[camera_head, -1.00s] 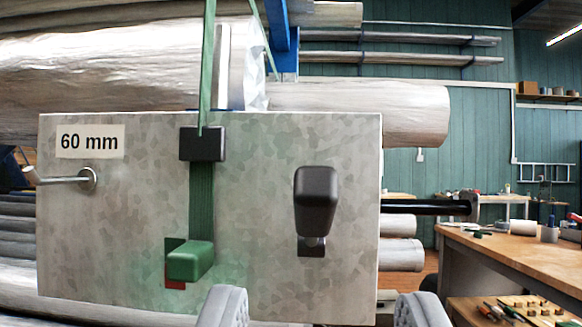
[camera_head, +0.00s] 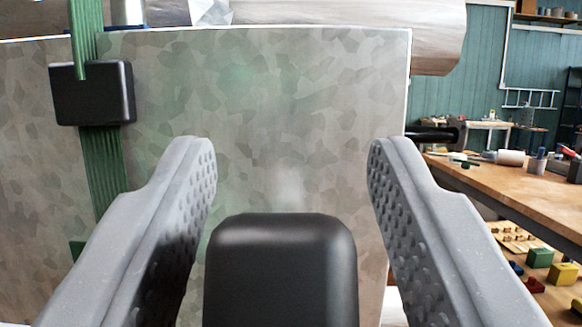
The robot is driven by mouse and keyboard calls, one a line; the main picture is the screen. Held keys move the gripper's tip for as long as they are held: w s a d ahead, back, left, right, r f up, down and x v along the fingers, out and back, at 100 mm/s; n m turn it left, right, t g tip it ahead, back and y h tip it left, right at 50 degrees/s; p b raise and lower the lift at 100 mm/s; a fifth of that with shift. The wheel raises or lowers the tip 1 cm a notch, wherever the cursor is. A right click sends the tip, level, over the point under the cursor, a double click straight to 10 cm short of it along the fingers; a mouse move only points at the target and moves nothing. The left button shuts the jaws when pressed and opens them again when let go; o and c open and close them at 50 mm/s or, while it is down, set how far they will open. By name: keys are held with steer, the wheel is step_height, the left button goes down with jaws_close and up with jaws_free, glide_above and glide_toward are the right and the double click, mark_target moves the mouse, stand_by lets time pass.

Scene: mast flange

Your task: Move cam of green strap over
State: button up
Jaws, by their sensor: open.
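The green strap (camera_head: 103,165) runs down the left part of the grey metal plate (camera_head: 290,110) and passes through a black block (camera_head: 92,93). Only a small piece of the green cam (camera_head: 77,250) shows at the strap's lower end, mostly hidden behind my left finger. My gripper (camera_head: 283,165) is open, its two grey dimpled fingers spread in front of the plate. A black rounded handle (camera_head: 282,270) stands between the fingers at the bottom of the view. I see no finger touching it, and its lower part is out of frame.
A wooden workbench (camera_head: 510,195) with tools stands at the right, with colored blocks on a lower surface. A black bar (camera_head: 433,135) sticks out past the plate's right edge. A large wrapped pipe (camera_head: 380,30) lies behind the plate's top.

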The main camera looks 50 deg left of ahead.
jaws_close()
steer(key=shift+r, duration=0.15)
steer(key=p, duration=0.2)
steer(key=r+g+h+p, duration=0.1)
steer(key=p, duration=0.2)
steer(key=shift+w+a+r, duration=0.3)
steer(key=shift+a, duration=0.05)
steer(key=g+h+p, duration=0.1)
steer(key=p, duration=0.3)
steer(key=shift+w+a+r, duration=0.3)
steer(key=shift+a+r, duration=0.05)
steer(key=h+p, duration=0.1)
steer(key=p, duration=0.2)
steer(key=w+a+r+g+p, duration=0.1)
steer(key=p, duration=0.2)
steer(key=h+p, duration=0.1)
steer(key=p, duration=0.2)
steer(key=shift+w+a+r+g+h, duration=0.15)
steer(key=shift+a+g+h, duration=0.15)
steer(key=shift+g, duration=0.1)
steer(key=p, duration=0.1)
steer(key=h+p, duration=0.1)
steer(key=p, duration=0.1)
steer(key=shift+w+a+g, duration=0.2)
steer(key=shift+a+g, duration=0.1)
steer(key=shift+w+a+p, duration=0.1)
steer(key=shift+a+p, duration=0.05)
steer(key=shift+p, duration=0.6)
